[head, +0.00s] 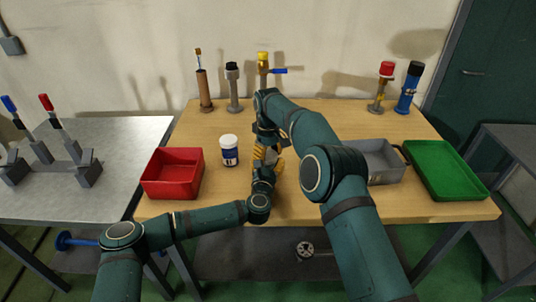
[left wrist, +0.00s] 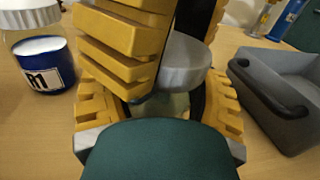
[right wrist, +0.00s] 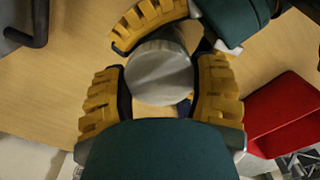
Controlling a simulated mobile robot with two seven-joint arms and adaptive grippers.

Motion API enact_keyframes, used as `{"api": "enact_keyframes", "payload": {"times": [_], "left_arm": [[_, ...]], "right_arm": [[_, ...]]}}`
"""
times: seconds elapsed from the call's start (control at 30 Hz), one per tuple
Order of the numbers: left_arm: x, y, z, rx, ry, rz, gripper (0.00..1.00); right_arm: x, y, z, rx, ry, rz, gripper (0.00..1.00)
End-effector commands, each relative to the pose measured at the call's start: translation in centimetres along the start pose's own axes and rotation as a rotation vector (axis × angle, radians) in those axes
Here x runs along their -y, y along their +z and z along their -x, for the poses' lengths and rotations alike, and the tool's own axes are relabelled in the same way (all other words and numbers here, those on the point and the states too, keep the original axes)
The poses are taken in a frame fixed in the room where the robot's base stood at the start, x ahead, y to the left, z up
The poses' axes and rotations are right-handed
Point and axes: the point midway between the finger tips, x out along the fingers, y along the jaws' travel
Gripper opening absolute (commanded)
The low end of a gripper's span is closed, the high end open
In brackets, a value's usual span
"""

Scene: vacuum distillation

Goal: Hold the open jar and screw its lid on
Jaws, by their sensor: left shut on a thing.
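My left gripper (head: 264,165) is shut around the jar low over the table; it also shows in the left wrist view (left wrist: 160,108). The jar's clear body (left wrist: 172,104) is mostly hidden by the fingers. The round grey lid (right wrist: 160,72) is at the jar's mouth; its rim shows in the left wrist view (left wrist: 187,66). I cannot tell whether it is seated. My right gripper (right wrist: 162,88) comes from above with one finger on each side of the lid. Whether its pads press on the lid is unclear.
A white-capped jar with a blue label (head: 229,150) and a red bin (head: 173,173) stand left of my grippers. A grey bin (head: 378,161) and green tray (head: 444,170) are on the right. Several upright tools on stands (head: 234,88) line the table's back.

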Motion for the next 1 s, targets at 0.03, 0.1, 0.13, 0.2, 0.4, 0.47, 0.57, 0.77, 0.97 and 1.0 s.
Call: {"api": "enact_keyframes", "payload": {"times": [0.03, 0.1, 0.13, 0.2, 0.4, 0.47, 0.57, 0.77, 0.97, 1.0], "left_arm": [[0.0, 0.0, 0.0, 0.0, 0.0, 0.0, 0.0], [0.0, 0.0, 0.0, 0.0, 0.0, 0.0, 0.0], [0.0, 0.0, 0.0, 0.0, 0.0, 0.0, 0.0], [0.0, 0.0, 0.0, 0.0, 0.0, 0.0, 0.0], [0.0, 0.0, 0.0, 0.0, 0.0, 0.0, 0.0], [0.0, 0.0, 0.0, 0.0, 0.0, 0.0, 0.0], [0.0, 0.0, 0.0, 0.0, 0.0, 0.0, 0.0], [0.0, 0.0, 0.0, 0.0, 0.0, 0.0, 0.0], [0.0, 0.0, 0.0, 0.0, 0.0, 0.0, 0.0], [0.0, 0.0, 0.0, 0.0, 0.0, 0.0, 0.0]], "right_arm": [[0.0, 0.0, 0.0, 0.0, 0.0, 0.0, 0.34], [0.0, 0.0, 0.0, 0.0, 0.0, 0.0, 0.18], [0.0, 0.0, 0.0, 0.0, 0.0, 0.0, 0.18], [0.0, 0.0, 0.0, 0.0, 0.0, 0.0, 0.17], [0.0, 0.0, 0.0, 0.0, 0.0, 0.0, 0.77], [0.0, 0.0, 0.0, 0.0, 0.0, 0.0, 0.95], [0.0, 0.0, 0.0, 0.0, 0.0, 0.0, 0.95], [0.0, 0.0, 0.1, 0.0, 0.0, 0.0, 0.95], [0.0, -0.1, 2.0, -0.003, 0.002, 0.0, 0.95], [0.0, -0.1, 2.6, -0.004, 0.002, -0.001, 0.95]]}}
